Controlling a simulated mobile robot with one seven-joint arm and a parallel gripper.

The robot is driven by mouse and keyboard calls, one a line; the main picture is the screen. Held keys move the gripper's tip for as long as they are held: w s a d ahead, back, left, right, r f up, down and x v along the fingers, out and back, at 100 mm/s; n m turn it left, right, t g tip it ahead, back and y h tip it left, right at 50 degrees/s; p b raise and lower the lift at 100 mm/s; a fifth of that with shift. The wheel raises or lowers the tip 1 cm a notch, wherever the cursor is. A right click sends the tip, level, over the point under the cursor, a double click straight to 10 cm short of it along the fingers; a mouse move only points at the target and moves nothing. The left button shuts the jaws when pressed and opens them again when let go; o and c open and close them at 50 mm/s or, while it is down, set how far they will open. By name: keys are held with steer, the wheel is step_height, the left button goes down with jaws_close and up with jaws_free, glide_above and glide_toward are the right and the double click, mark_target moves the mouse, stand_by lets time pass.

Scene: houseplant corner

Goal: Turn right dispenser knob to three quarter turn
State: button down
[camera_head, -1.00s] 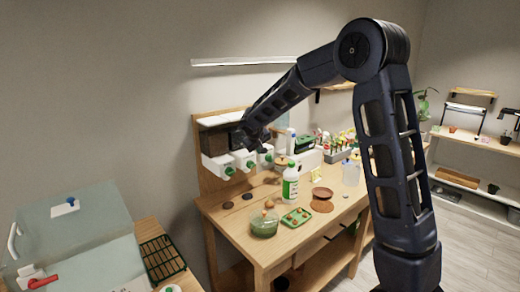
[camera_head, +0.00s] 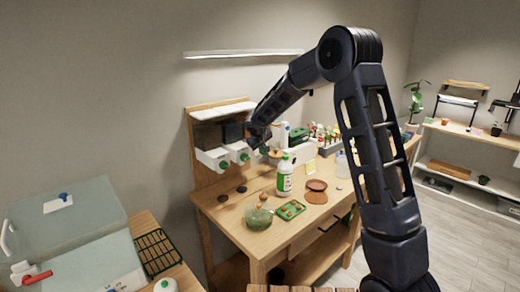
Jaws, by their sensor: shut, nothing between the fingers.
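The dispenser hangs on the wooden back panel of the bench, with white fronts and green knobs in a row. The left knob (camera_head: 222,164) and the middle knob (camera_head: 244,157) show clearly. The right knob (camera_head: 264,150) is small and partly covered by my gripper. My gripper (camera_head: 257,142) is shut and empty, dark, and close in front of the dispenser's right end. I cannot tell whether it touches the right knob. The turn angle of that knob is too small to read.
Two dark discs lie below the dispenser. A pale glass-sided box (camera_head: 75,225) stands at the left.

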steer(key=shift+w+d+r+m+g+y, duration=0.3)
steer(key=shift+w+d+g+y, duration=0.05)
steer(key=shift+g+y, duration=0.5)
stand_by(0.8)
